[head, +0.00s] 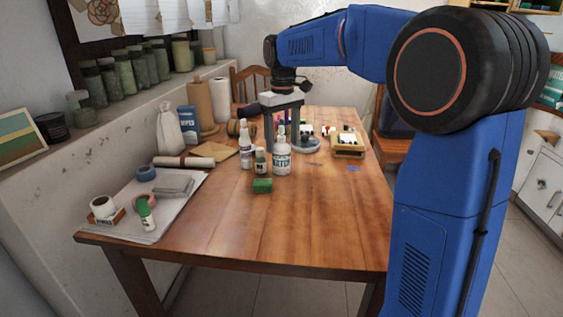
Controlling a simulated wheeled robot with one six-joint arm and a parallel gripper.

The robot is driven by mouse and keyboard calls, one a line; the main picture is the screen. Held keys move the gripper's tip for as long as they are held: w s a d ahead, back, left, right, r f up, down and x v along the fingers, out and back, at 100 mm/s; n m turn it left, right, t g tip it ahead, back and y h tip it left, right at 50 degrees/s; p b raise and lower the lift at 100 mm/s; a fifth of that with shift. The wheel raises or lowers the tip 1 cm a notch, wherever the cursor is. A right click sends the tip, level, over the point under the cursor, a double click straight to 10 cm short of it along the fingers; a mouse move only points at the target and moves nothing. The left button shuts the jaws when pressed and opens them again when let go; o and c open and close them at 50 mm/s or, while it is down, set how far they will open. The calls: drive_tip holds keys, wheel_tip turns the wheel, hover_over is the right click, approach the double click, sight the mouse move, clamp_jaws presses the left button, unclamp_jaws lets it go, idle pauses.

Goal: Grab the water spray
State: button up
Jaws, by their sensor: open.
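The water spray (282,159) is a white bottle with a dark-lettered label, standing upright on the wooden table (300,220). A slimmer white spray bottle with a purplish label (246,148) and a small dark-labelled bottle (260,163) stand just left of it. My gripper (282,143) points down, open, with its fingers apart. In the picture, the water spray's top lies between the fingers. I cannot tell whether they are around it or behind it, and no contact is visible.
A green block (262,186) lies in front of the bottles. A wooden tray (348,152) is behind to the right. Paper rolls (220,100) and a wipes box (187,119) stand back left. Paper sheets (135,190) with small supplies lie left. The table's front right is clear.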

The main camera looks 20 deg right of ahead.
sight(282, 152)
wheel_tip(282, 152, down, 5)
drive_tip(key=shift+w+a, duration=0.1)
drive_tip(key=shift+w, duration=0.05)
drive_tip(key=c, duration=1.3)
